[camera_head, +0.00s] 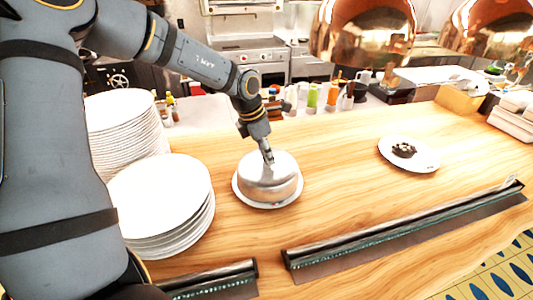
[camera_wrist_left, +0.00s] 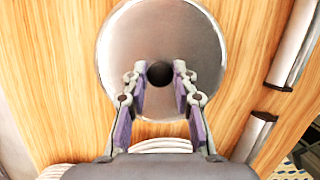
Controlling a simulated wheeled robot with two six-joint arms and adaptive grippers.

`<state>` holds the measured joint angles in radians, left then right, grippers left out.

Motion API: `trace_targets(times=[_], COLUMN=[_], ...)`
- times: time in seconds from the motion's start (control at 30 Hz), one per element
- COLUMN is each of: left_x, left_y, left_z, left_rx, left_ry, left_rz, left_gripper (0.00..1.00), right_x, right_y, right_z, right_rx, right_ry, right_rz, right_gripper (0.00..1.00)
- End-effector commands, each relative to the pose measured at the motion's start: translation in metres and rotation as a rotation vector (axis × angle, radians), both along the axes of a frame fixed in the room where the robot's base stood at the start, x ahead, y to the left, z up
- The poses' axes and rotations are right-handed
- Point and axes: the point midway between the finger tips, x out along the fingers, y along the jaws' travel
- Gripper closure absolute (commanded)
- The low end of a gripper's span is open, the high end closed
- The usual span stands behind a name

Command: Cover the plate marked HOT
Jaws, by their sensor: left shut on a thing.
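A silver metal cover (camera_head: 268,180) sits over a white plate (camera_head: 242,197) on the wooden counter, with the plate's rim showing around it. My left gripper (camera_head: 268,157) is at the top of the cover, shut on its knob. In the left wrist view the cover (camera_wrist_left: 120,50) lies below the fingers, and its dark round knob (camera_wrist_left: 160,74) is between the fingertips (camera_wrist_left: 160,78). A second white plate (camera_head: 425,158) with dark food (camera_head: 403,150) stands uncovered to the right. I cannot read a HOT mark on either plate. My right gripper is not in view.
Two stacks of white plates (camera_head: 160,195) stand left of the cover. Dark ticket rails (camera_head: 400,232) run along the front edge of the counter (camera_head: 330,180). Copper heat lamps (camera_head: 362,35) hang above the back. The wood between the two plates is clear.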

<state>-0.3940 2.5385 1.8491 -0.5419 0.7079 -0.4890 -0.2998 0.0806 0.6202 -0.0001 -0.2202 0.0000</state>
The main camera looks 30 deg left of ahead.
Motion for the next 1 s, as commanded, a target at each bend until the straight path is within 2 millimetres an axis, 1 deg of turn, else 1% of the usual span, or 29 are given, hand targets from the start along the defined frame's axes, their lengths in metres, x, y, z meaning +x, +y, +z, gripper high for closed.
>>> trace_targets(times=[0.17,0.43,0.8,0.83,1.0], left_x=[0.0003,0.0007,0.0006,0.0006,0.0005], left_y=[0.0000,0.0002,0.0001,0.0001,0.0001], left_z=[-0.0002,-0.0028,-0.0015,-0.0015,-0.0017], left_rx=[0.000,0.001,0.000,0.000,0.000], left_ry=[-0.001,-0.002,-0.001,-0.001,-0.001], left_rz=[0.000,0.001,0.000,0.000,0.000], left_gripper=[1.00,1.00,1.00,0.72,0.49], right_x=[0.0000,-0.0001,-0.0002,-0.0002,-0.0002], right_y=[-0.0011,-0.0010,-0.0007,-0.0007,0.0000], right_z=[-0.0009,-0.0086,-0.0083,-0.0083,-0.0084], right_rx=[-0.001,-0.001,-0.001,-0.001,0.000], right_ry=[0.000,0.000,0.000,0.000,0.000], right_rz=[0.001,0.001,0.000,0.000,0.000], right_gripper=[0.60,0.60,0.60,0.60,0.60])
